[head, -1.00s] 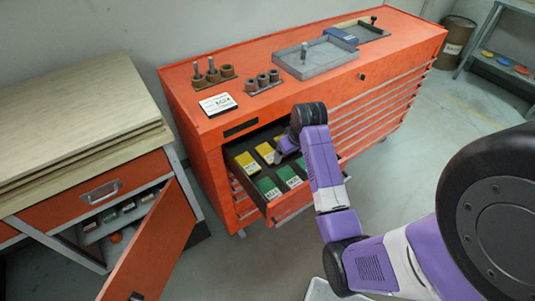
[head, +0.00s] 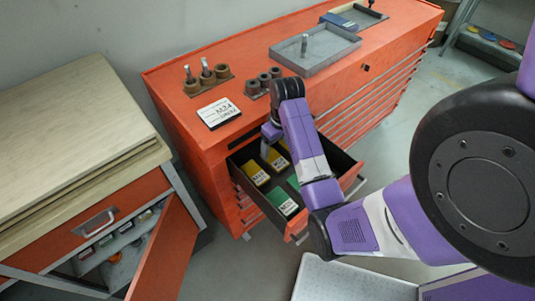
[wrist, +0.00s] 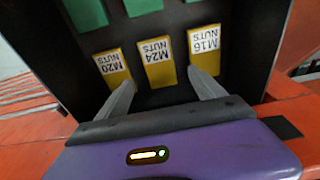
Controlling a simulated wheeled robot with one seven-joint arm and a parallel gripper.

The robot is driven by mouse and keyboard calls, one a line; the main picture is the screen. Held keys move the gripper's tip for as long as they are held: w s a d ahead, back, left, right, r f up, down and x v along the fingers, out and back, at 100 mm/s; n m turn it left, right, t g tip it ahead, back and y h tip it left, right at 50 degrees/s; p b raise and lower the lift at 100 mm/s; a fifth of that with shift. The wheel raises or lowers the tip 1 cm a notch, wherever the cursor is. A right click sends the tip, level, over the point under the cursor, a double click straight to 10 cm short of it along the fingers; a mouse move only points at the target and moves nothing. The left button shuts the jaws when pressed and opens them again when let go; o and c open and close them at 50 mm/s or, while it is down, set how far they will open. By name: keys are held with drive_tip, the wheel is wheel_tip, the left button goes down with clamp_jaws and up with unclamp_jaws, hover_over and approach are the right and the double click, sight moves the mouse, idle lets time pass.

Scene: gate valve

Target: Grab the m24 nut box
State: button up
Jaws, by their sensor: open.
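The M24 nut box (wrist: 157,62) is yellow with a white label, in the middle of a row of three yellow boxes in the open drawer. The M20 box (wrist: 113,73) is left of it and the M16 box (wrist: 205,50) right of it in the wrist view. My gripper (wrist: 161,80) is open and empty, with its fingertips at the gaps on either side of the M24 box's near end. I cannot tell whether they touch a box. In the head view my gripper (head: 271,131) is at the back of the drawer, by the yellow boxes (head: 256,173).
Green boxes (head: 283,202) lie nearer the drawer front (head: 300,228). The orange cabinet's top (head: 240,85) holds a white M24 card (head: 218,112), pegs with rings and a grey tray (head: 315,50). A workbench (head: 70,140) with an open door stands at left.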

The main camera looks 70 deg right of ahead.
sight(275, 159)
drive_tip(key=shift+w+d+f+p, duration=0.1)
drive_tip(key=shift+f+p, duration=0.2)
drive_tip(key=shift+f, duration=1.65)
drive_tip(key=shift+w+f+p, duration=0.1)
drive_tip(key=shift+f+p, duration=0.15)
drive_tip(key=shift+f, duration=1.7)
drive_tip(key=shift+r, duration=0.1)
clamp_jaws()
